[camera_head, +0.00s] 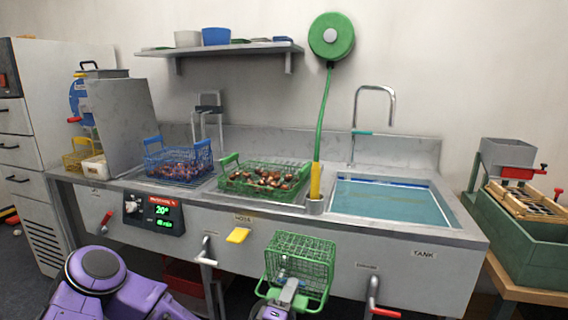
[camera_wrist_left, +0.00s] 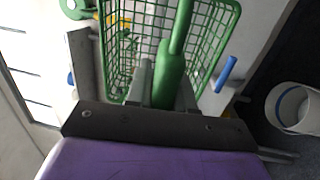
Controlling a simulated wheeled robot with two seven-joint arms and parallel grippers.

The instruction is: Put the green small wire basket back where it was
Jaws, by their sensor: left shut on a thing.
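The green small wire basket (camera_head: 303,246) hangs in front of the sink counter, below its front edge and right of the yellow tag. It looks empty. My left gripper (camera_head: 288,292) is shut on its green handle at the near side. In the left wrist view the green handle (camera_wrist_left: 172,75) runs between the two fingers, and the basket's mesh (camera_wrist_left: 215,30) spreads beyond them. My right gripper is not in view.
On the counter stand a blue wire basket (camera_head: 178,163) and a larger green wire basket (camera_head: 241,188), both with chestnuts. A water tank (camera_head: 388,199) is at the right. Red-handled valves (camera_head: 374,300) stick out from the counter front. A white bucket (camera_wrist_left: 292,108) shows in the left wrist view.

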